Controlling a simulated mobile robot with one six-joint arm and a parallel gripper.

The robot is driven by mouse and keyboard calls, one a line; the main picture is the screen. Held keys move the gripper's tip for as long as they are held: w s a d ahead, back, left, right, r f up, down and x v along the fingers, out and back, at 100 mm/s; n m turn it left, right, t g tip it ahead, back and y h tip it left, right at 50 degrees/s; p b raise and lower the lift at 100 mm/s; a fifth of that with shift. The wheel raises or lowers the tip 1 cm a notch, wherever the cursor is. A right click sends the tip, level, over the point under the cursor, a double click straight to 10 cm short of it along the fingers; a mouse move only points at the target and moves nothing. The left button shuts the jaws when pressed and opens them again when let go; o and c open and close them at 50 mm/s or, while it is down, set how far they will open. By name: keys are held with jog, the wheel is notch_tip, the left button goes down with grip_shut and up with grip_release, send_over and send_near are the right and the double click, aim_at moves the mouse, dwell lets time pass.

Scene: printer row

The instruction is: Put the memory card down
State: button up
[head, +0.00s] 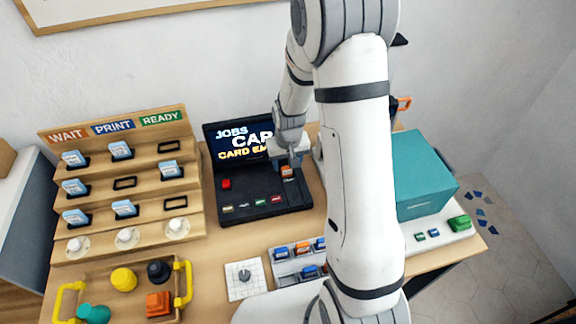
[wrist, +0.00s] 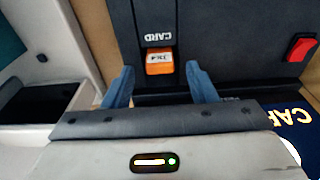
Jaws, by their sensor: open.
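The orange memory card (head: 287,171) is at the spot marked CARD on the black console (head: 250,186), under my gripper (head: 289,160). In the wrist view the orange card (wrist: 160,62) bears a white label and lies just ahead of the gap between my two blue fingertips (wrist: 161,84). The fingers are apart, one to each side, and do not touch the card. How deep the card sits is hidden. The console screen (head: 238,142) shows "JOBS", "CAR" and "CARD EM"; my arm covers the rest.
A grey tray (head: 283,268) holds blue and orange cards. A wooden rack (head: 190,190) with WAIT, PRINT and READY columns stands left. A dial panel (head: 232,290), a yellow-handled tray (head: 103,306) and a teal box (head: 425,170) are nearby. A red button (wrist: 301,48) is on the console.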

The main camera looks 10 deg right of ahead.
aim_at(288, 178)
notch_tip(288, 178, up, 10)
jog(key=s, duration=0.1)
jog(key=s+r, duration=0.6)
jog(key=s, duration=0.4)
jog(key=s+r+t, duration=0.1)
jog(key=s+r, duration=0.5)
jog(key=s, duration=0.4)
jog(key=shift+d, duration=0.25)
jog(key=shift+r, duration=0.15)
jog(key=shift+c, duration=0.3)
dwell(0.3)
